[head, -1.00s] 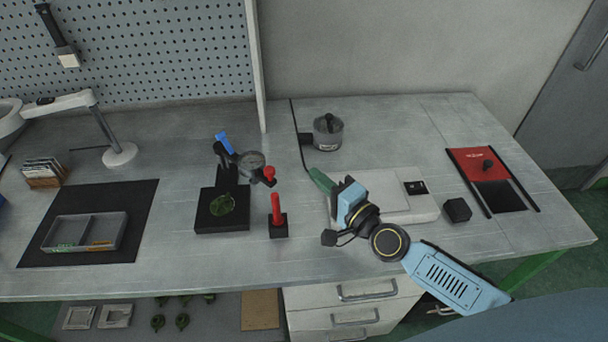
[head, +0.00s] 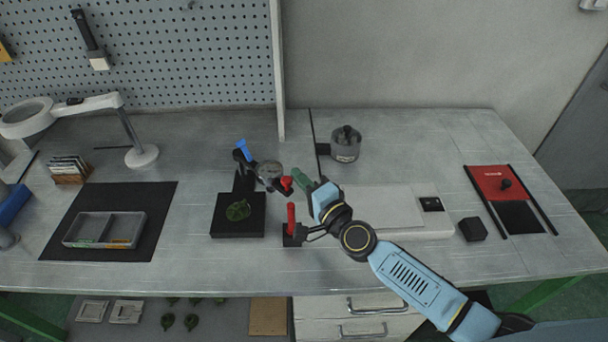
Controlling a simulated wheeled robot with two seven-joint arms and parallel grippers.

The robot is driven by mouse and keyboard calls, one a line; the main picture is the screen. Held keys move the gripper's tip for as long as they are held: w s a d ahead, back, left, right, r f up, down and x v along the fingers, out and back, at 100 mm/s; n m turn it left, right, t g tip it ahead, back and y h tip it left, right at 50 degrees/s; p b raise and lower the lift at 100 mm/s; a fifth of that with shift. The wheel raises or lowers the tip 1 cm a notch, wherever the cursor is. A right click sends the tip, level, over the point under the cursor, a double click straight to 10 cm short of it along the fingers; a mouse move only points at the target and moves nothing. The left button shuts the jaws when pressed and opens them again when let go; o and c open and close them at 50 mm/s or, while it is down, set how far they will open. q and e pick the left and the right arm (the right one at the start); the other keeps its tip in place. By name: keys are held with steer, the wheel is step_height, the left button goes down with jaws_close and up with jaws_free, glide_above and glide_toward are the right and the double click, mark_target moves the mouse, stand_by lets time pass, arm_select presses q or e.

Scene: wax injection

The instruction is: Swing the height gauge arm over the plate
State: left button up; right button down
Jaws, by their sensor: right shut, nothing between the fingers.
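The height gauge (head: 244,168) is a black post with a blue top at the back of a black square plate (head: 226,229). A leaf-like green piece (head: 238,210) lies on the plate. The gauge's arm carries a round grey dial (head: 269,171) and ends in a red knob (head: 286,184); it points right, with the knob out past the plate's right edge. My right gripper (head: 298,177), with green fingers, is shut and empty just right of the knob. I cannot tell whether it touches the knob. My left gripper is not in view.
A red handle (head: 291,214) stands upright on a black block, close to my right wrist. A white flat box (head: 385,205) lies under my right arm. A grey pot (head: 345,144) stands behind. A grey tray (head: 104,230) sits on a dark mat (head: 160,200) at left.

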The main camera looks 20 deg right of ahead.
steer(key=a+h+p, duration=0.1)
steer(key=s+a+m+h+p, duration=0.1)
steer(key=p, duration=0.1)
steer(key=shift+s+a+t, duration=0.15)
steer(key=shift+s+t, duration=0.1)
steer(key=shift+t, duration=0.05)
steer(key=shift+w, duration=0.1)
